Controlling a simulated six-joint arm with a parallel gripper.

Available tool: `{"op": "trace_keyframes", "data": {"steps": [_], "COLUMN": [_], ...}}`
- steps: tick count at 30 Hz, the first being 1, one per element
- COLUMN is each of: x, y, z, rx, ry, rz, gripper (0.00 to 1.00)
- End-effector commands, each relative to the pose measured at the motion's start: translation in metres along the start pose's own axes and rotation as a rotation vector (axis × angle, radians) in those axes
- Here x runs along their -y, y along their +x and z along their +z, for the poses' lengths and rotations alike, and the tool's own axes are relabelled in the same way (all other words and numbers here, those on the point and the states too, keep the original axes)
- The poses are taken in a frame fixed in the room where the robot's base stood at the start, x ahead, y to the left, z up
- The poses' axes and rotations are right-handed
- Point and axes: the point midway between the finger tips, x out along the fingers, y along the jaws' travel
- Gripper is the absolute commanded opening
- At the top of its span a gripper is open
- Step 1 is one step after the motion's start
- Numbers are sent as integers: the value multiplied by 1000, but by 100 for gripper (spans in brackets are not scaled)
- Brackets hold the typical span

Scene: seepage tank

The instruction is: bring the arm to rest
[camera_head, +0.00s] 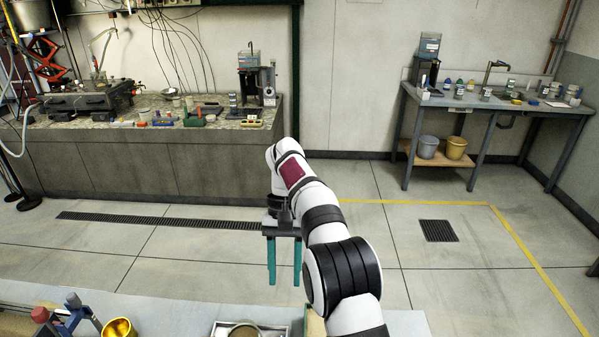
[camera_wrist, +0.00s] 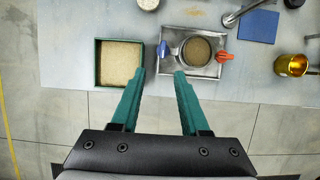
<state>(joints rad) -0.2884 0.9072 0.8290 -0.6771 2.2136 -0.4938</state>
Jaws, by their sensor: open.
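My gripper (camera_head: 284,272) hangs from my white arm with its two teal fingers pointing down, in front of the near bench's far edge in the head view. In the wrist view my gripper (camera_wrist: 160,84) has its fingers well apart with nothing between them. Beyond the fingertips lies the pale bench top (camera_wrist: 66,60), with a green-rimmed square box (camera_wrist: 97,62) of sandy material at left. A metal tray (camera_wrist: 212,68) holds a round sand-filled vessel (camera_wrist: 197,50) with blue and orange handles beside it. The fingers appear apart from these things.
A gold cup (camera_wrist: 291,66) and a blue square (camera_wrist: 258,25) lie to the right in the wrist view. In the head view, a blue clamp-like tool (camera_head: 72,318) stands at lower left. A cluttered counter (camera_head: 100,165) and a side table (camera_head: 490,105) stand far back. The floor between is clear.

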Motion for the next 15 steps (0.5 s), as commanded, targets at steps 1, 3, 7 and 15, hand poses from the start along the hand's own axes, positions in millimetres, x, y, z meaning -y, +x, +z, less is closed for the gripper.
{"op": "trace_keyframes", "data": {"steps": [1, 3, 7, 15], "x": [-13, -38, -83, -117], "y": [-16, -34, -35, 64], "z": [16, 53, 143, 272], "rx": [-20, -57, -144, -291], "ry": [19, 64, 176, 404], "rz": [-11, -33, -93, -220], "gripper": [45, 45, 45, 45]}}
